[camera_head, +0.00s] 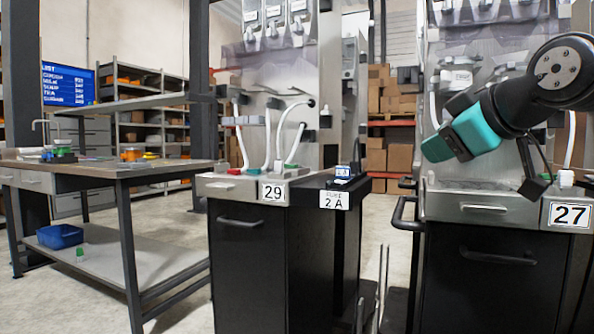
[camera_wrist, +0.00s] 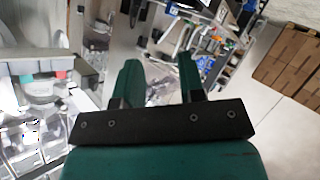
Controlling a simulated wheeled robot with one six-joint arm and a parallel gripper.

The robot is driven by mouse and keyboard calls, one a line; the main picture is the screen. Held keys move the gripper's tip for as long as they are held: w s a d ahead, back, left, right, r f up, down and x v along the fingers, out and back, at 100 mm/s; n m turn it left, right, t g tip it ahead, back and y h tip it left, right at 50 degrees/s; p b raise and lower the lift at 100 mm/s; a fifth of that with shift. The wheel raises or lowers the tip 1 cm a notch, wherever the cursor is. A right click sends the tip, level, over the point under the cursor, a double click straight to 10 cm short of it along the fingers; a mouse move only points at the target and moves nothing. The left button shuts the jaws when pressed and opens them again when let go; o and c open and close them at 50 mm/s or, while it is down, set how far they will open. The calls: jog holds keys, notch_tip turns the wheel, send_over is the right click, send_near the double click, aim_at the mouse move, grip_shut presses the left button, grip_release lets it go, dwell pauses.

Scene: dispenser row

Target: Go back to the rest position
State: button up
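My gripper shows in the wrist view (camera_wrist: 158,68) with its two dark green fingers apart and nothing visible between them. In the head view my arm comes in from the upper right, and the teal gripper body (camera_head: 465,134) is in the air in front of the station marked 27 (camera_head: 480,208). The fingertips cannot be made out clearly there. I see no contact between the gripper and the station.
A station marked 29 (camera_head: 240,230) stands in the middle, with a dark unit marked 2 A (camera_head: 334,199) beside it. A workbench (camera_head: 100,172) is at left, with a blue bin (camera_head: 60,236) on its lower shelf. Cardboard boxes (camera_head: 400,158) stand behind.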

jog(key=s+a+f+m+g, duration=0.1)
jog(key=s+a+f+g, duration=0.25)
jog(key=s+f, duration=0.5)
jog(key=s+a+f+m+g, duration=0.1)
jog(key=s+a+f+g, duration=0.1)
jog(key=s+f+g, duration=0.45)
jog(key=s+a+f+g, duration=0.3)
jog(key=s+f, duration=0.5)
jog(key=f, duration=0.4)
notch_tip(320, 180, up, 36)
jog(key=p, duration=3.5)
jog(key=shift+s+d+f+m, duration=0.2)
jog(key=shift+f+m, duration=0.05)
jog(key=shift+m, duration=0.05)
